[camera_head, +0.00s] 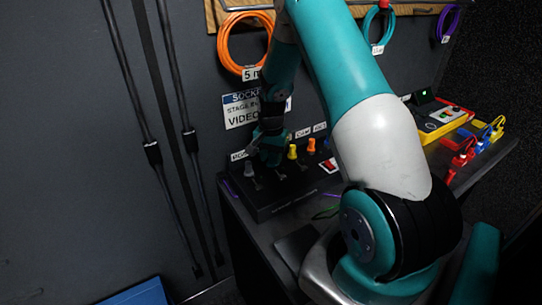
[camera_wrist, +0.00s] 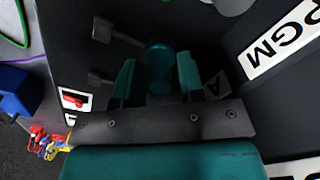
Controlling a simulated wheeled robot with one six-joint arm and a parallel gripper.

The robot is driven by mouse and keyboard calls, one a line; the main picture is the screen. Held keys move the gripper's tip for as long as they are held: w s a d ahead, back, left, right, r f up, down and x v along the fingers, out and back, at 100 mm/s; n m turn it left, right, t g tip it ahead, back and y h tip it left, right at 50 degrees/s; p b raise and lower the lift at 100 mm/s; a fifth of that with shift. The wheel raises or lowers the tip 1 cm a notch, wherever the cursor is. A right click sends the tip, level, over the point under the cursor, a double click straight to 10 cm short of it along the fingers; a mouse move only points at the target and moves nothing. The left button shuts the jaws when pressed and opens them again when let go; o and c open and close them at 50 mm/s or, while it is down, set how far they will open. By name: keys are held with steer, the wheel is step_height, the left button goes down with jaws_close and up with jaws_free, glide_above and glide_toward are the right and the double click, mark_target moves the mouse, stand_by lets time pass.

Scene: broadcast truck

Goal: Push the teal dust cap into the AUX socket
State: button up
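The teal dust cap (camera_wrist: 160,66) shows in the wrist view between the two teal fingers of my gripper (camera_wrist: 157,77). A dark gap shows on each side of the cap, so the fingers look open around it. In the head view my gripper (camera_head: 269,150) is low over the black socket panel (camera_head: 285,195), left of a yellow cap (camera_head: 292,152). The cap is not clearly told from the gripper there. The AUX socket is hidden, and how deep the cap sits cannot be told.
A grey cap (camera_head: 248,169) stands left of my gripper, and an orange cap (camera_head: 311,145) stands right of the yellow one. A PGM label (camera_wrist: 279,42) shows in the wrist view. Coiled cables (camera_head: 232,45) hang on the back wall. A yellow case (camera_head: 440,125) stands at the right.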

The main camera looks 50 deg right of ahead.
mark_target(271, 154)
steer(key=shift+o, duration=0.8)
step_height(271, 154, up, 18)
steer(key=b, duration=0.2)
steer(key=shift+f, duration=0.25)
